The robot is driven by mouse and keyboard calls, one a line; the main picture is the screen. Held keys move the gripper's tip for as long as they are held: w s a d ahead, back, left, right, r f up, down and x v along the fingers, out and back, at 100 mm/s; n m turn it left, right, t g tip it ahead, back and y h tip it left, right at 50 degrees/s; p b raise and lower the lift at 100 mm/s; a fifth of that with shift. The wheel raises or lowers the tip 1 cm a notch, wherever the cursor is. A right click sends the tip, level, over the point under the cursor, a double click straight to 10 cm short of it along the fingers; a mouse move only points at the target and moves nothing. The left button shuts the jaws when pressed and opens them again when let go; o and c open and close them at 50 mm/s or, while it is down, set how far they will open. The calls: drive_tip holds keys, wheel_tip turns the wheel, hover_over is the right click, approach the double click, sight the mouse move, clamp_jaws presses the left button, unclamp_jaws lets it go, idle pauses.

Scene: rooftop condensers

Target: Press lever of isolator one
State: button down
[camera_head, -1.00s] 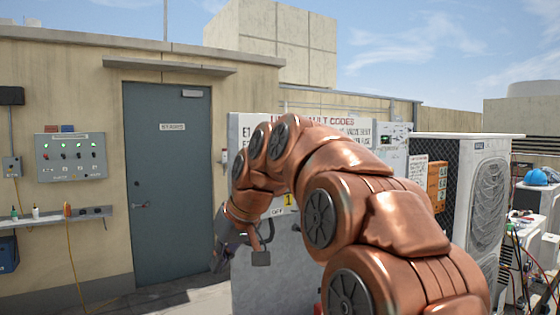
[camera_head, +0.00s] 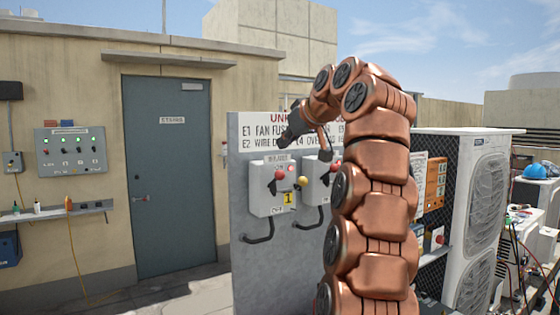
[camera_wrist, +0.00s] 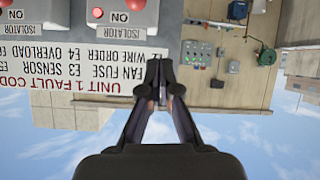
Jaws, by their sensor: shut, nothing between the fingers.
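Isolator one is a light grey box (camera_head: 262,203) on the grey panel in the head view, with a yellow "1" tag (camera_head: 289,198). A dark lever (camera_head: 272,187) shows on its face, close to a red knob (camera_head: 279,175). My gripper (camera_head: 285,140) is shut and empty, above this box and in front of the panel's lettering, apart from the lever. In the upside-down wrist view my gripper (camera_wrist: 157,66) is shut before the fault-code lettering. Two isolator boxes marked ON show there at upper left, partly cut off.
A second grey isolator box (camera_head: 314,190) stands right of the first, partly behind my arm. A yellow ball (camera_head: 303,181) sits between them. Black curved pipes (camera_head: 259,234) hang below. A condenser unit (camera_head: 470,215) stands at right. Clear floor lies before the door (camera_head: 172,180).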

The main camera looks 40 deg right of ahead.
drive_tip(key=shift+s+d+r+t+h, duration=0.15)
drive_tip(key=shift+s+d+r, duration=0.05)
drive_tip(key=shift+d+r, duration=0.35)
drive_tip(key=shift+s+d+r+t+h, duration=0.15)
drive_tip(key=shift+s+d+r, duration=0.05)
drive_tip(key=shift+d+r, duration=0.3)
drive_tip(key=shift+f, duration=0.1)
hover_over(280, 174)
drive_tip(key=w, duration=0.1)
wheel_tip(280, 174, down, 6)
drive_tip(key=shift+a+b, duration=0.15)
drive_tip(key=shift+b, duration=0.15)
drive_tip(key=shift+s+f+b, duration=0.4)
drive_tip(key=shift+f+b, duration=0.25)
drive_tip(key=shift+b, duration=0.15)
drive_tip(key=shift+r, duration=0.1)
drive_tip(key=shift+f, duration=0.2)
drive_tip(key=shift+s+d+f+b, duration=0.2)
drive_tip(key=shift+f+b, duration=0.1)
drive_tip(key=shift+f, duration=0.15)
